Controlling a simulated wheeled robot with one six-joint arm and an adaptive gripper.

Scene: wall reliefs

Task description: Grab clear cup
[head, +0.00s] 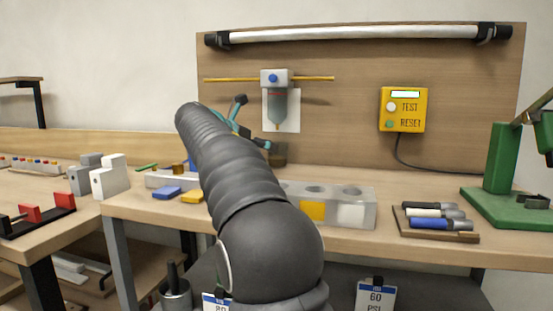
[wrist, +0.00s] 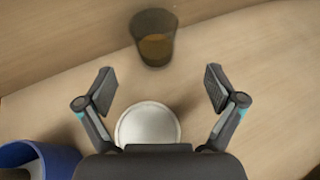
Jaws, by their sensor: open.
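A see-through, dark-tinted cup (wrist: 153,38) with brownish colour showing in it stands on the wooden bench top, near the back board. In the head view the cup (head: 279,155) is partly hidden behind my arm, below the hanging filter bowl. My gripper (wrist: 160,84) is open and empty. Its two fingers are spread wide, and the cup is beyond the fingertips, roughly centred between them and not touched. In the head view my gripper (head: 252,122) is mostly hidden by my arm.
A pale round disc (wrist: 148,124) lies between my finger bases in the wrist view. A blue round container (wrist: 40,160) is at lower left. The filter bowl (head: 277,105) hangs on the board. A clear block (head: 355,208) and a marker tray (head: 436,222) are right.

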